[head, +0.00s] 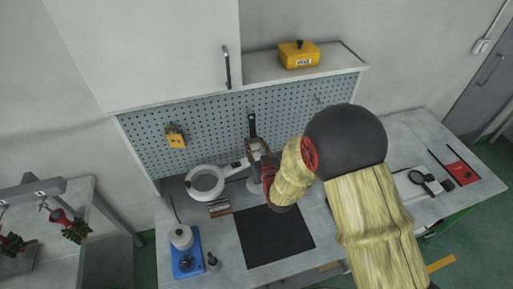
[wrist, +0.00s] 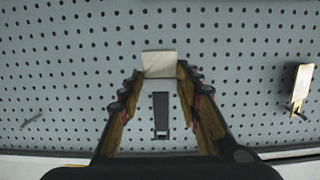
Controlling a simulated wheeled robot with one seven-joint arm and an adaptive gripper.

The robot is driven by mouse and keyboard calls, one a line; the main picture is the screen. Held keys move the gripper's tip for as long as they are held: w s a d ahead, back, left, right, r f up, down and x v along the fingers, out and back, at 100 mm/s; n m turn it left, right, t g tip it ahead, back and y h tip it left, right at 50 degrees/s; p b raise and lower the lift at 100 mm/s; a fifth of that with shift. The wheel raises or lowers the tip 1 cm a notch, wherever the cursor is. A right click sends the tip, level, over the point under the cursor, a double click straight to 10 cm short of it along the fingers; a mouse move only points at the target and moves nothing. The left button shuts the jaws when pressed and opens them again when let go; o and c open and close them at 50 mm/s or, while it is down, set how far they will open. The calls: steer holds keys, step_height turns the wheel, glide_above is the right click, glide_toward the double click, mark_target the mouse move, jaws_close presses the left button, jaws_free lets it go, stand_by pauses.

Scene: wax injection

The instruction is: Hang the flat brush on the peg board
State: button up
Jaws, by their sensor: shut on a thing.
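The flat brush (wrist: 160,108) has a dark handle and a pale, wide end (wrist: 159,64). My gripper (wrist: 159,72) is shut on the pale end, with a finger on either side. In the head view the dark handle (head: 252,124) points up from my gripper (head: 257,152), in front of the peg board (head: 215,124). A small metal peg (wrist: 160,134) shows at the handle's far end in the wrist view. I cannot tell whether the peg passes through the handle. My arm hides part of the board.
A yellow item (head: 176,136) hangs on the board at left; a bare hook (head: 318,98) is at right. A white ring lamp (head: 205,182), a dark mat (head: 272,236) and a blue device (head: 187,254) are on the bench. A shelf with a yellow box (head: 298,55) is above.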

mark_target(254, 143)
steer(key=shift+w+a+r, duration=0.1)
steer(key=shift+w+a, duration=0.05)
steer(key=shift+w, duration=0.35)
steer(key=shift+w+a, duration=0.15)
steer(key=shift+w, duration=0.35)
steer(key=shift+w+a+f+b, duration=0.2)
steer(key=shift+w+f+b, duration=0.2)
steer(key=shift+w+b, duration=0.4)
steer(key=shift+c, duration=0.5)
steer(key=shift+s, duration=0.15)
steer(key=shift+f+b, duration=0.2)
steer(key=shift+b, duration=0.1)
steer(key=o, duration=1.3)
steer(key=shift+c, duration=0.2)
steer(key=shift+o, duration=0.3)
steer(key=shift+s, duration=0.1)
